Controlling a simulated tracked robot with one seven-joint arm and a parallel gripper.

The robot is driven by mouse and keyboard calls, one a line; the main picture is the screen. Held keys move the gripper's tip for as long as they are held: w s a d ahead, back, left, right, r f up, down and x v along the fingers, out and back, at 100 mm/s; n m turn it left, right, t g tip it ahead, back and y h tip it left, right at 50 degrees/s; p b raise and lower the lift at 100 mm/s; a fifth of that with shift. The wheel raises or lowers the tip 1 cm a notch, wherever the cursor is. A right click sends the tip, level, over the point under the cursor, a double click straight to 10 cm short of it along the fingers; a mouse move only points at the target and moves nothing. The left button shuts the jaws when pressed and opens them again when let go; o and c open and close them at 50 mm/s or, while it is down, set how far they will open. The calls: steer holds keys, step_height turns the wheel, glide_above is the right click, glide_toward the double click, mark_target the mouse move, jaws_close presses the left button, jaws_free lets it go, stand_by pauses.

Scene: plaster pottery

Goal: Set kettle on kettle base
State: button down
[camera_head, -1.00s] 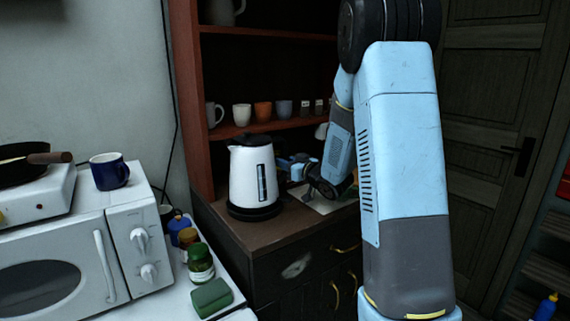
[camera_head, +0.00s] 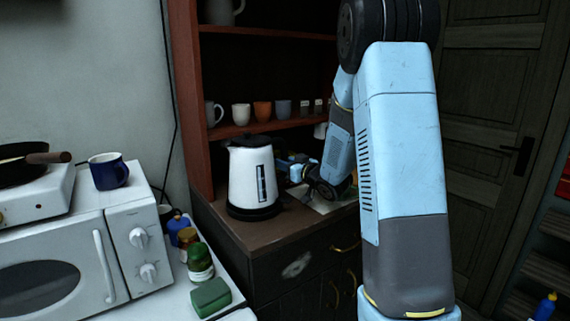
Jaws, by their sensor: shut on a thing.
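The white kettle (camera_head: 247,178) with a black lid and a dark level window stands upright on the dark cabinet top. The black kettle base (camera_head: 254,212) shows as a dark round disc directly under it; whether the kettle is fully seated cannot be told. My gripper (camera_head: 283,167) is at the kettle's right side, where the handle is. It is shut on the kettle, with the handle and fingertips mostly hidden behind the kettle body.
A red-brown shelf with several cups (camera_head: 263,111) rises behind the kettle. A white microwave (camera_head: 75,250), a blue mug (camera_head: 108,171), jars (camera_head: 199,258) and a green sponge-like block (camera_head: 210,297) are at left. The cabinet's front top is clear.

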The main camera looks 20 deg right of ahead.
steer(key=shift+f, duration=0.25)
steer(key=c, duration=1.1)
jaws_free()
steer(key=shift+c, duration=0.2)
steer(key=shift+f, duration=0.15)
steer(key=v, duration=1.1)
